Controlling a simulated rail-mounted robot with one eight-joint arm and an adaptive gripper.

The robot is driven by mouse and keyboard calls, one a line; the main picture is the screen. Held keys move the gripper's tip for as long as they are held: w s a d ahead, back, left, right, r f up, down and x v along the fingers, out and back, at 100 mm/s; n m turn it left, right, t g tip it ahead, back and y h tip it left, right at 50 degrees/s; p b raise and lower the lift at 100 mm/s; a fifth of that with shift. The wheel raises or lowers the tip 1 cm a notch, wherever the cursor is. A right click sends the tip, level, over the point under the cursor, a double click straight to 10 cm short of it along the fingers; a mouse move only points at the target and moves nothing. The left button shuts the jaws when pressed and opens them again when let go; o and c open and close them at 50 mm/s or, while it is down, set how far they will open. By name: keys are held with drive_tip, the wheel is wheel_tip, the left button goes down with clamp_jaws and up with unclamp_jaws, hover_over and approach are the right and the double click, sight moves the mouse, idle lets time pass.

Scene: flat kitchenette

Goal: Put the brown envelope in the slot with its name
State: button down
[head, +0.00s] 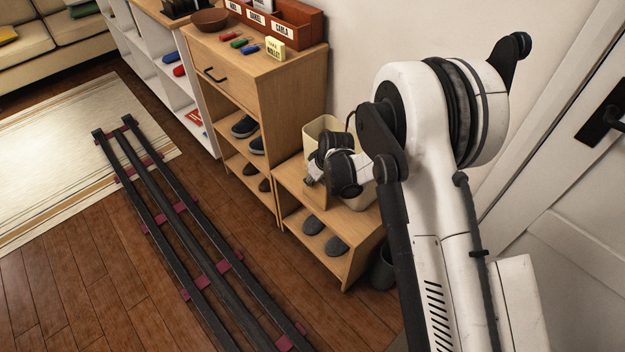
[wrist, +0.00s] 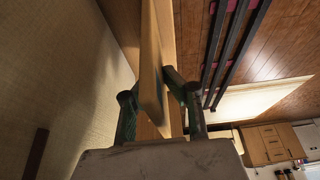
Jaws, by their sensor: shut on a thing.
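My gripper (wrist: 158,105) is shut on a flat tan-brown piece, the brown envelope (wrist: 151,60), which stands edge-on between the two fingers in the wrist view. In the head view my gripper (head: 314,181) is low, over the small wooden bench beside a cream bin; the envelope (head: 316,195) shows there only in small part. No name on it can be read. The red-brown slotted organizer (head: 312,35) stands on the taller cabinet at the back. White name labels are on its front; one reads like CARLA, the others are too small to be sure.
The cream bin (head: 326,127) is right behind my gripper. The cabinet top (head: 222,52) holds a brown bowl (head: 210,20), several coloured small items and a yellow note (head: 275,48). Slippers (head: 325,235) lie under the bench. A white door (head: 570,190) is at the right.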

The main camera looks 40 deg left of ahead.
drive_tip(key=c, duration=1.9)
unclamp_jaws()
drive_tip(key=shift+f, duration=0.1)
drive_tip(key=shift+o, duration=0.2)
drive_tip(key=shift+r+p, duration=0.25)
drive_tip(key=shift+p, duration=0.05)
drive_tip(key=shift+o, duration=0.4)
drive_tip(key=p+v, duration=0.1)
drive_tip(key=v, duration=1.1)
